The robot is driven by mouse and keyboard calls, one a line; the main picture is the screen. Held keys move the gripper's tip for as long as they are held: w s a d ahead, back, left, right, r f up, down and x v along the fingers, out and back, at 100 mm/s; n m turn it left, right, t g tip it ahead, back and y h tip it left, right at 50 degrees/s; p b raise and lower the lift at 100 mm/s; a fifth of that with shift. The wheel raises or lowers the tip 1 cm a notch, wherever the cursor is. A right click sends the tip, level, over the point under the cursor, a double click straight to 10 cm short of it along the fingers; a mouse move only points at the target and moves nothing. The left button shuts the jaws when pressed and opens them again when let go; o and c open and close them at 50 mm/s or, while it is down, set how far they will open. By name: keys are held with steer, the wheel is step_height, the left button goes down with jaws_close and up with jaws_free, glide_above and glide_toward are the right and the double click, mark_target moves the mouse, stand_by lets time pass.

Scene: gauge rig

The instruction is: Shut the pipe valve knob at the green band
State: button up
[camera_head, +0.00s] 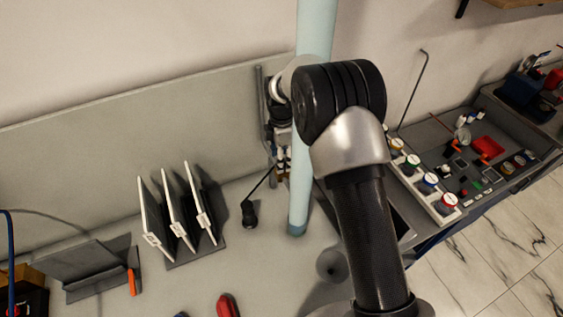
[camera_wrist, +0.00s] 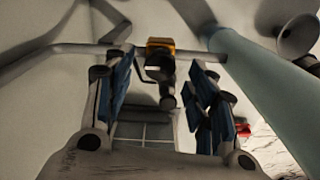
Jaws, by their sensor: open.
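In the wrist view, my gripper (camera_wrist: 161,85) is open, its two blue-padded fingers apart with nothing held between them. Beyond the fingers, roughly in line with the gap, is a dark fitting with a yellow-orange collar (camera_wrist: 160,43) on a thin grey horizontal pipe (camera_wrist: 70,48). It may be the valve knob, but I cannot tell for sure. No green band can be made out. I cannot tell whether the fingers touch the fitting. In the head view, my arm covers much of the area beside the fittings (camera_head: 283,160) near the wall panel.
A thick pale-blue upright pipe (camera_head: 301,180) stands close to my arm; it slants across the right of the wrist view (camera_wrist: 262,90). A rack of white plates (camera_head: 178,212) stands left. A tray with coloured knobs (camera_head: 429,181) lies right. A red-handled tool (camera_head: 228,305) lies in front.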

steer(key=shift+f, duration=1.15)
steer(key=shift+c, duration=0.5)
steer(key=c, duration=1)
